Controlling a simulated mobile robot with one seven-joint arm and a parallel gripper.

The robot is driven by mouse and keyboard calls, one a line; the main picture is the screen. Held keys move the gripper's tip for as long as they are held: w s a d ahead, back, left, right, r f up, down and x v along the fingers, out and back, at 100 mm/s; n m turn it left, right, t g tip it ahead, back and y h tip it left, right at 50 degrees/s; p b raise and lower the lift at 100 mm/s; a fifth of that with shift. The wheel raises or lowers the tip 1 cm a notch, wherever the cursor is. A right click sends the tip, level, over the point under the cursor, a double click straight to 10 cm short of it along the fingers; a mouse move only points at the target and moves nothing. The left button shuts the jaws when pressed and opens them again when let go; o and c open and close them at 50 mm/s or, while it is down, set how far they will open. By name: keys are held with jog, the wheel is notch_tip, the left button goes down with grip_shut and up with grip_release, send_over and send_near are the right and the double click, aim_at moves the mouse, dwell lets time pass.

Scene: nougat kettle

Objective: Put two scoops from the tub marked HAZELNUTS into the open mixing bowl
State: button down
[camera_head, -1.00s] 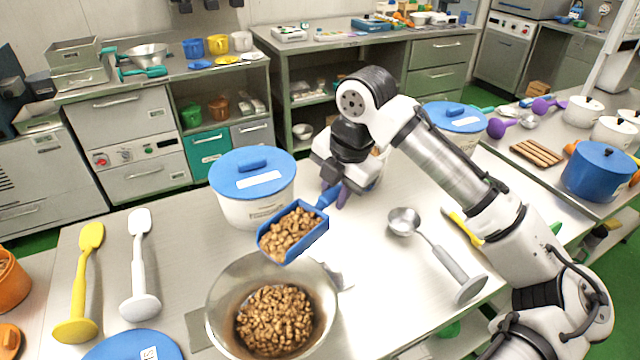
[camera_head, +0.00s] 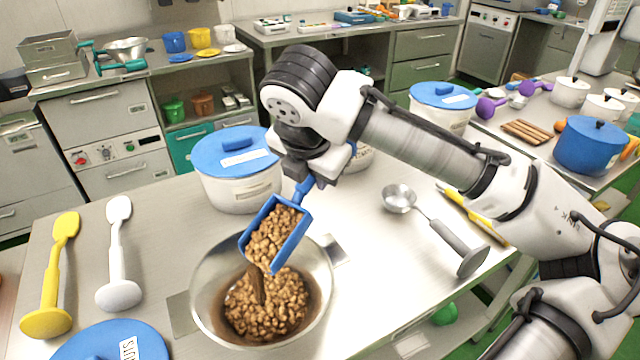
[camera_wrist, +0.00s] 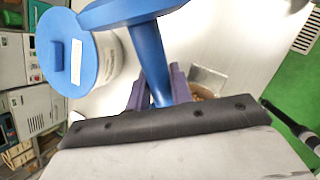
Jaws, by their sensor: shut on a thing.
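My gripper (camera_head: 308,182) is shut on the handle of a blue scoop (camera_head: 293,240), whose handle also shows between the finger pads in the wrist view (camera_wrist: 152,70). The scoop is heaped with brown nuts (camera_head: 271,238) and tilts lip-down over the open steel mixing bowl (camera_head: 322,290). The bowl holds a mound of similar nuts (camera_head: 268,306). A dark streak runs below the lip; I cannot tell whether nuts are falling. A tub (camera_head: 361,157) behind my gripper is mostly hidden and its marking unreadable. A blue-lidded white tub (camera_head: 240,192) stands behind the bowl, its label illegible.
A steel ladle (camera_head: 440,232) and a yellow-handled tool (camera_head: 472,213) lie at right. Another blue-lidded tub (camera_head: 440,117) stands farther back.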

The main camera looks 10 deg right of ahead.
jog(key=s+a+r+n+t+h+b, duration=0.1)
jog(key=s+a+r+t+h, duration=0.4)
jog(key=s+a+r+t, duration=0.1)
jog(key=shift+a+r+h, duration=0.3)
jog(key=shift+a+r, duration=0.05)
jog(key=shift+r, duration=0.4)
jog(key=shift+r+m+g+y+p, duration=0.25)
jog(key=shift+r+g+y+p, duration=0.6)
jog(key=shift+g+y+p, duration=1.05)
jog(key=shift+r+m+g+y+p, duration=0.3)
jog(key=shift+r+g+y+p, duration=0.7)
jog(key=shift+p, duration=1.55)
jog(key=shift+r+m+g+y+p, duration=0.25)
jog(key=shift+r+g+y+p, duration=0.4)
jog(key=shift+g+y+p, duration=1.3)
jog(key=shift+s+t+h+p, duration=0.1)
jog(key=shift+t+h+p, duration=0.15)
jog(key=shift+h+p, duration=0.1)
